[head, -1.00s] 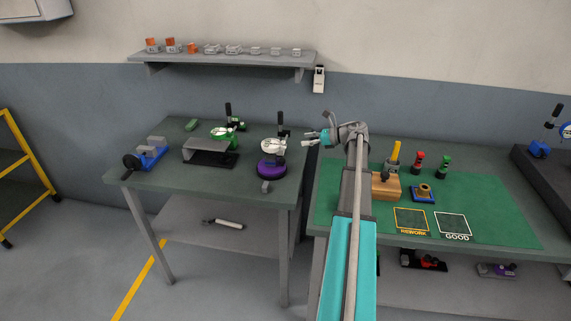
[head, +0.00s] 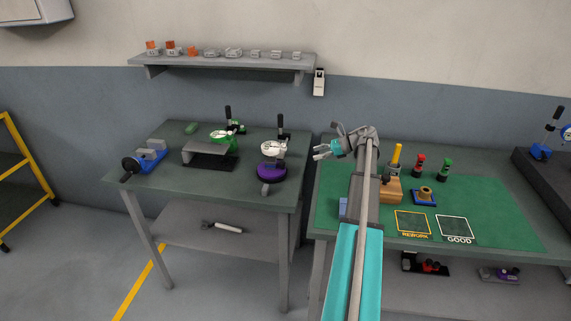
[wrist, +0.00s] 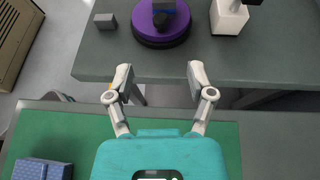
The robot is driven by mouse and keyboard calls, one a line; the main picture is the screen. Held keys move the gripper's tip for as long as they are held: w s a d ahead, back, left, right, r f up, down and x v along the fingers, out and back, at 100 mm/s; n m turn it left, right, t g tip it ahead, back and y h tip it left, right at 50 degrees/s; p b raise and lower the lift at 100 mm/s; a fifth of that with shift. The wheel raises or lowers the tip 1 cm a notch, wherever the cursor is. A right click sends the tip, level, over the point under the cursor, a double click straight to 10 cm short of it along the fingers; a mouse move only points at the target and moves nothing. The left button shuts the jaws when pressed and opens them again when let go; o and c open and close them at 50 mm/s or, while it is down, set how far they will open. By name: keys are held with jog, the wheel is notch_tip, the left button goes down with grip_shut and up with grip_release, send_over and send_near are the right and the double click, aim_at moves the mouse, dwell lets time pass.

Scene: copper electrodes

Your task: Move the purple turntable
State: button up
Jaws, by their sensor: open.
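The purple turntable (head: 272,173) sits on the right part of the left table, near its front right corner. It is a round purple disc on a dark base, and it also shows at the top of the wrist view (wrist: 160,30). A dark upright piece stands over its middle there. My gripper (head: 322,152) is in the air right of the turntable, near the gap between the two tables. In the wrist view my gripper (wrist: 158,78) has its two fingers wide apart with nothing between them, short of the table edge and the turntable.
A white-based stand (wrist: 230,16) is close to the turntable. A small grey block (wrist: 105,21) lies on the table on its other side. A green stand (head: 222,137) and a blue vise (head: 146,158) are further left. The right bench has a green mat (head: 490,210).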

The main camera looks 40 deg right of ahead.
aim_at(284, 162)
jog(key=b+x, duration=0.4)
jog(key=x, duration=0.8)
jog(key=shift+w+a+f+b, duration=0.2)
jog(key=shift+b, duration=0.1)
